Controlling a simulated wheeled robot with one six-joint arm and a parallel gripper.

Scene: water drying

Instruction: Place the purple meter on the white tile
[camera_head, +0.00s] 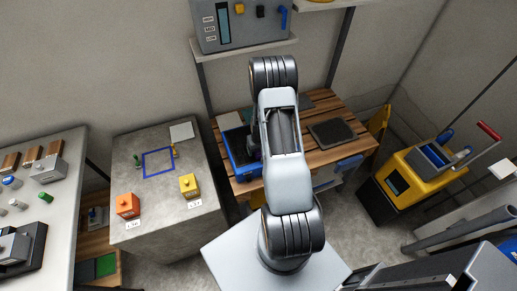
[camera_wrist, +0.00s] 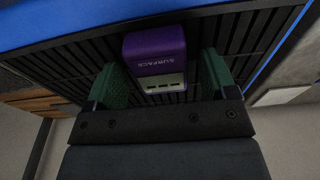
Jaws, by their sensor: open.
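The purple meter (camera_wrist: 155,52), a small box with lettering and a pale slotted lower face, sits on the dark ribbed floor of a blue tray (camera_head: 230,160) in the wrist view. My gripper (camera_wrist: 163,80) is open, with one green finger pad on each side of the meter and visible gaps to it. The head view does not show the meter or my gripper, as my arm covers that area. A white tile (camera_head: 181,132) lies on the back of the grey block; a pale tile (camera_wrist: 282,97) at the wrist view's right appears to be the same one.
The grey block (camera_head: 165,190) also holds an orange box (camera_head: 128,205), a yellow box (camera_head: 189,186), a blue square outline and small green and yellow items. The slatted wooden bench (camera_head: 330,107) bears the blue tray and a dark pad (camera_head: 332,133). A yellow machine (camera_head: 410,175) stands right.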

